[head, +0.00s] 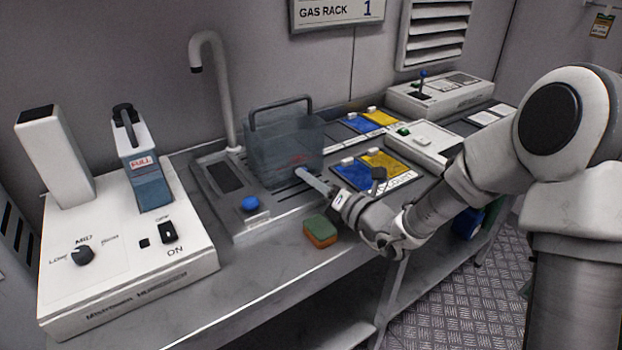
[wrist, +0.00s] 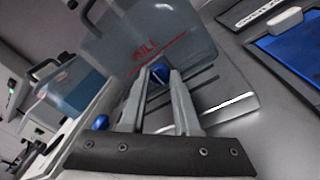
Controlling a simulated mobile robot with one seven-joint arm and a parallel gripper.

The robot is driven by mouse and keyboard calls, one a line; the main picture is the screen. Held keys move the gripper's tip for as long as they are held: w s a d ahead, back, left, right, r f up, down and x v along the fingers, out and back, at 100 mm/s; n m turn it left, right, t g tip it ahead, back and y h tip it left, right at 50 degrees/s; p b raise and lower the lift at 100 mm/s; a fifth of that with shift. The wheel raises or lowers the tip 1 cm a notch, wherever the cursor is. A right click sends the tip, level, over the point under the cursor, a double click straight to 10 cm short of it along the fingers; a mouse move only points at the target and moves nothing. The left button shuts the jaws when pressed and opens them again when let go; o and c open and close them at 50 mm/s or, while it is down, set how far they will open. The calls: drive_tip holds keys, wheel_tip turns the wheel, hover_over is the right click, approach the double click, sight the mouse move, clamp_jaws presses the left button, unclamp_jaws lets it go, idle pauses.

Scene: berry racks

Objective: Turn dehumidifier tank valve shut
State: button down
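A clear grey-blue tank (head: 283,145) with a dark top handle and red marking stands on the drain tray beside the tap. In the wrist view the tank (wrist: 160,30) fills the upper middle, with red lettering on its wall. A blue valve part (wrist: 160,72) shows low on the tank, between my fingertips. My gripper (head: 303,174) reaches in from the right at the tank's lower front. In the wrist view the fingers of my gripper (wrist: 160,75) are apart, one on each side of the blue part. I cannot tell whether they touch it. The gripper hides the valve in the head view.
A blue knob (head: 250,203) sits on the tray's front left. A sponge (head: 320,231) lies below my gripper. A white machine (head: 130,255) with a FULL-labelled blue tank (head: 150,190) stands left. Blue and yellow pads (head: 385,160) lie right. A grey tap (head: 225,90) rises behind.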

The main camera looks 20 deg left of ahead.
idle(0.4)
drive_tip(key=n+b, duration=0.1)
drive_tip(key=n, duration=0.3)
drive_tip(key=n+h+b, duration=0.1)
drive_tip(key=n+b, duration=0.2)
drive_tip(key=n, duration=0.1)
drive_tip(key=shift+s+a+n, duration=0.1)
drive_tip(key=shift+n, duration=0.3)
drive_tip(key=n+b, duration=0.1)
drive_tip(key=n, duration=0.2)
drive_tip(key=shift+r+h, duration=0.2)
drive_tip(key=shift+h, duration=0.2)
drive_tip(key=shift+s+n+t+h, duration=0.1)
drive_tip(key=shift+n+t+h, duration=0.35)
drive_tip(key=shift+n, duration=1.75)
drive_tip(key=c, duration=0.9)
unclamp_jaws()
